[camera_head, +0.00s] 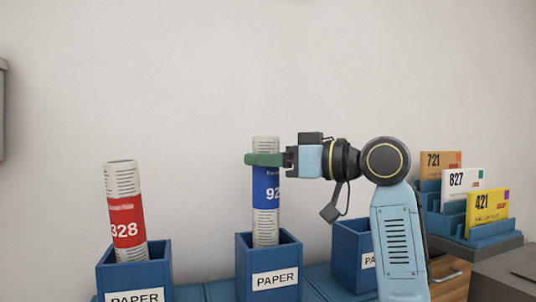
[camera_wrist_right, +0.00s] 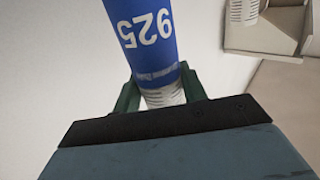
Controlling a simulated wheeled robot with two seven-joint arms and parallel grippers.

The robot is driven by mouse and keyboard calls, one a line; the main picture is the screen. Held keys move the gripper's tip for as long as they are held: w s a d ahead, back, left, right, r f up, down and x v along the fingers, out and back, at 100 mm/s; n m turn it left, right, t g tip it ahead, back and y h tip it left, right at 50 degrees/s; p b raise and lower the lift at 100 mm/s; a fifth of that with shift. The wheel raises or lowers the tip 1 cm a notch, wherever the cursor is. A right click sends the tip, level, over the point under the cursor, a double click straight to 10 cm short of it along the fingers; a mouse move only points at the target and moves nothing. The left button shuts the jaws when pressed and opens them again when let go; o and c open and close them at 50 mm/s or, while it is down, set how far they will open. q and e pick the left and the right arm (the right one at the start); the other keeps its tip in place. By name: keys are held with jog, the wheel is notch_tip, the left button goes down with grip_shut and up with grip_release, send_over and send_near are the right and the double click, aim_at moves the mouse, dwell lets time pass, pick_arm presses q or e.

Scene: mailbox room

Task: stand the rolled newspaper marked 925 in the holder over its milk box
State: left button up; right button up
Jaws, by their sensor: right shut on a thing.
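The rolled newspaper marked 925 (camera_head: 266,192) has a blue band and stands upright in the head view. Its lower end is inside the middle blue holder labelled PAPER (camera_head: 275,282); whether it touches the bottom is hidden. My right gripper (camera_head: 264,159) is shut around the roll near its top, above the blue band. In the right wrist view the roll (camera_wrist_right: 150,40) with its number 925 runs between the green fingers of the right gripper (camera_wrist_right: 163,97). No milk box can be made out. My left gripper is not in view.
A red-banded roll marked 328 (camera_head: 126,215) stands in the left holder (camera_head: 135,278). A third blue holder (camera_head: 350,248) is partly behind my right arm. Cards 721, 827 and 421 (camera_head: 487,207) stand in a blue rack (camera_head: 490,235) at the right.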

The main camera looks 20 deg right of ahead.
jog(key=shift+f, duration=0.45)
jog(key=o, duration=1.4)
jog(key=shift+o, duration=0.2)
jog(key=b+v, duration=0.1)
jog(key=v, duration=1.2)
jog(key=shift+s+b, duration=0.2)
jog(key=shift+b, duration=0.15)
jog(key=shift+d, duration=0.15)
